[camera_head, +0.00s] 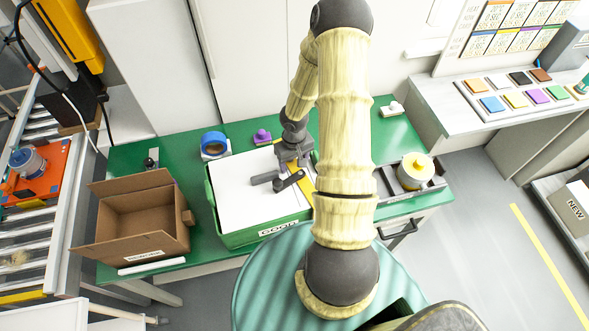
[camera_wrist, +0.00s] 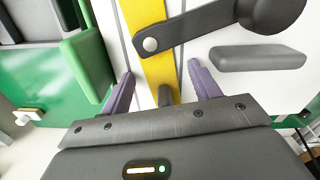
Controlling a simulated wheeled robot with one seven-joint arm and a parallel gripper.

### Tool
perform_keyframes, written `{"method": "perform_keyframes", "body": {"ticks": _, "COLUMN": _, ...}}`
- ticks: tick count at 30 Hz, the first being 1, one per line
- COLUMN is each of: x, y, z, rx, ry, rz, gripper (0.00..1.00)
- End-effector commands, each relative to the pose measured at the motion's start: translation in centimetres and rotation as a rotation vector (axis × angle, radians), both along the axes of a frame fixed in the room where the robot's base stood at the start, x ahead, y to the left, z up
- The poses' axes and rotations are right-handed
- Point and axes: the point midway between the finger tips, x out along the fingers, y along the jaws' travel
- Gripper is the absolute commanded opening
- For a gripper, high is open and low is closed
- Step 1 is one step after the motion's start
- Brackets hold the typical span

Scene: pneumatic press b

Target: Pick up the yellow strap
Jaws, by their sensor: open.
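The yellow strap (camera_head: 306,178) lies in the green box marked GOOD (camera_head: 216,213), partly hidden behind my arm in the head view. In the wrist view the yellow strap (camera_wrist: 158,75) runs up between my fingers, and a dark bar with a round bolt crosses over it. My gripper (camera_head: 292,158) is above the box; its fingertips are hard to make out there. In the wrist view my gripper (camera_wrist: 160,70) is open, with one purple finger on each side of the strap. I cannot tell whether the fingers touch it.
A dark lever (camera_head: 289,181) and a grey block (camera_head: 264,178) lie beside the strap. An open cardboard box (camera_head: 150,222) stands left on the green table. Blue tape (camera_head: 213,142), a purple knob (camera_head: 261,136) and a yellow-topped canister (camera_head: 416,170) are nearby.

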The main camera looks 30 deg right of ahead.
Motion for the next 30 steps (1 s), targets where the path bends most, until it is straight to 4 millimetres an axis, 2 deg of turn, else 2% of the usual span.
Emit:
{"method": "perform_keyframes", "body": {"ticks": 3, "x": 0.01, "y": 0.04, "z": -0.59, "rx": 0.001, "ry": 0.0, "rz": 0.001, "gripper": 0.62}}
{"method": "perform_keyframes", "body": {"ticks": 17, "x": -0.26, "y": 0.1, "z": -0.9, "rx": 0.003, "ry": 0.007, "rz": 0.0, "gripper": 0.62}}
{"method": "perform_keyframes", "body": {"ticks": 20, "x": -0.3, "y": 0.09, "z": -0.92, "rx": 0.003, "ry": 0.008, "rz": 0.0, "gripper": 0.46}}
{"method": "perform_keyframes", "body": {"ticks": 24, "x": -0.33, "y": 0.04, "z": -0.95, "rx": 0.002, "ry": 0.009, "rz": 0.0, "gripper": 0.19}}
{"method": "perform_keyframes", "body": {"ticks": 26, "x": -0.34, "y": 0.0, "z": -0.96, "rx": 0.001, "ry": 0.009, "rz": -0.001, "gripper": 0.08}}
{"method": "perform_keyframes", "body": {"ticks": 30, "x": -0.34, "y": -0.1, "z": -0.95, "rx": 0.0, "ry": 0.009, "rz": -0.002, "gripper": 0.08}}
